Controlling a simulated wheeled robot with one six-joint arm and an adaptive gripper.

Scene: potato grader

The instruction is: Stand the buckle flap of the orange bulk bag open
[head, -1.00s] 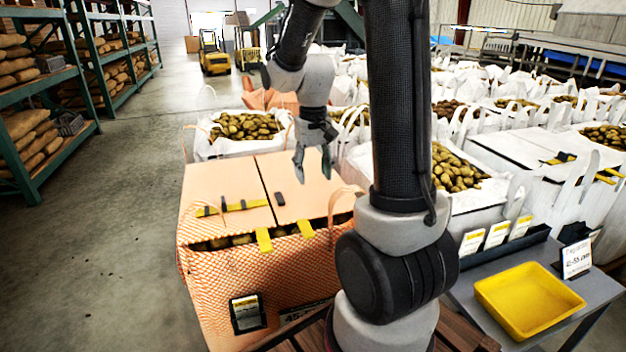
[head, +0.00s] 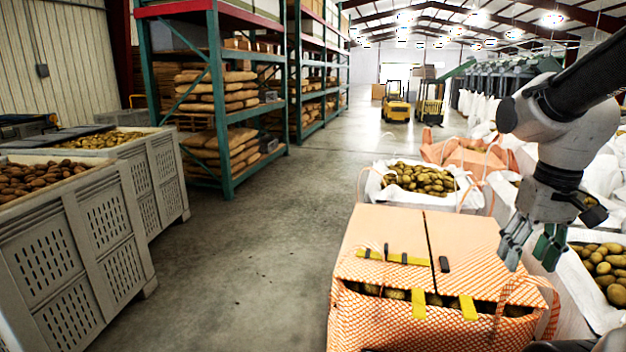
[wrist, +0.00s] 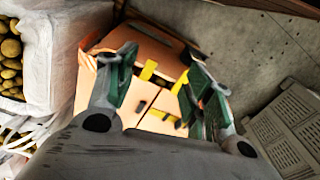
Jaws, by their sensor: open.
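The orange bulk bag (head: 400,330) stands at lower centre right in the head view, with potatoes showing through a gap along its front edge. Two orange top flaps lie flat, side by side. The left flap (head: 385,228) carries a yellow strap (head: 405,258) with a dark buckle piece. The right flap (head: 468,245) has a small black piece (head: 444,264) near the seam. My gripper (head: 532,245) is open and empty, above and beside the bag's right side. In the wrist view, my gripper (wrist: 160,66) has the bag's flaps (wrist: 155,100) between and beyond its fingers.
White bags of potatoes (head: 420,180) stand behind and to the right (head: 600,270), close to my gripper. Bare floor (head: 240,260) lies between the crates and the orange bag.

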